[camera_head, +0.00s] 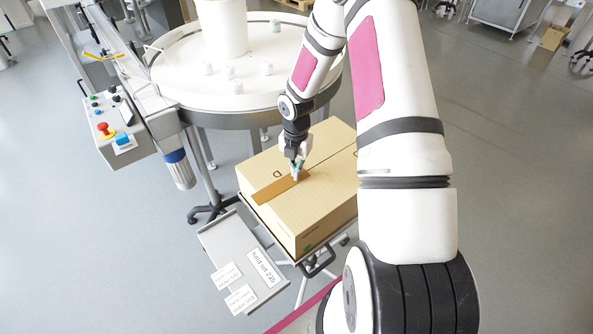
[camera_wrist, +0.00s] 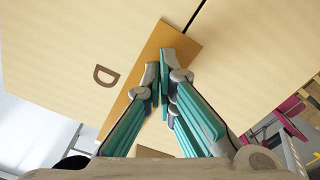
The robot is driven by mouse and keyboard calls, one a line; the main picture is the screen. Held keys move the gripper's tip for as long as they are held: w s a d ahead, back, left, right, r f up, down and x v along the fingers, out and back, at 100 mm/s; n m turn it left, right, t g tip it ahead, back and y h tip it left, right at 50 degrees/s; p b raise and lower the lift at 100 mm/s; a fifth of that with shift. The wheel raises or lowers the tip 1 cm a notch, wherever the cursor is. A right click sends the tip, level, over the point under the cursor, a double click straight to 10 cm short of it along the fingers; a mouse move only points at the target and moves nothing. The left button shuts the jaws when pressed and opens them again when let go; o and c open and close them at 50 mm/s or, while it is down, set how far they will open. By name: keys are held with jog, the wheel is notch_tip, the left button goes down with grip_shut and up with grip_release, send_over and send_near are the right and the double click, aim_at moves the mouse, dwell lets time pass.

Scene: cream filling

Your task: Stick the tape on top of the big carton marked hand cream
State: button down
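The big carton (camera_head: 310,212) stands closed and upright on a low stand, with a dark seam across its top. A brown strip of tape (camera_head: 270,191) lies along this seam, from the carton's left edge to about the middle of the top. In the wrist view the tape (camera_wrist: 185,45) runs diagonally under my fingers, its far end past the fingertips. My gripper (camera_head: 298,174) points down over the tape's inner end. In the wrist view its teal fingers (camera_wrist: 160,72) come together at the tips, with no tape clearly between them. I cannot tell whether they touch the tape.
A round white table (camera_head: 187,78) with several small white jars stands behind the carton. A control box with a red button (camera_head: 105,129) is at the left. A grey plate with labels (camera_head: 222,249) sits in front of the carton. Open floor lies at the right.

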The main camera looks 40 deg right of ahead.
jog(key=shift+s+r+p, duration=0.1)
jog(key=shift+r+p, duration=0.8)
jog(key=shift+r, duration=1.9)
jog(key=shift+r, duration=0.3)
jog(key=s+a+r+m+t+h, duration=0.15)
jog(key=r+m, duration=0.25)
jog(key=r, duration=0.4)
jog(key=s+a+r+m, duration=0.2)
jog(key=a+r+m, duration=0.1)
jog(key=r, duration=0.4)
jog(key=s+a+r+m+t+h, duration=0.1)
jog(key=a+r+m, duration=0.25)
jog(key=r, duration=0.45)
jog(key=s+a+r+m+t+y+b, duration=0.1)
jog(key=s+a+r+m, duration=0.4)
jog(key=s+m, duration=0.2)
jog(key=s+a+r+m+t+y+b, duration=0.1)
jog(key=s+a+r+m, duration=0.4)
jog(key=s, duration=0.6)
jog(key=shift+r+m+t, duration=0.3)
jog(key=shift+m+t, duration=0.25)
jog(key=shift+m, duration=0.4)
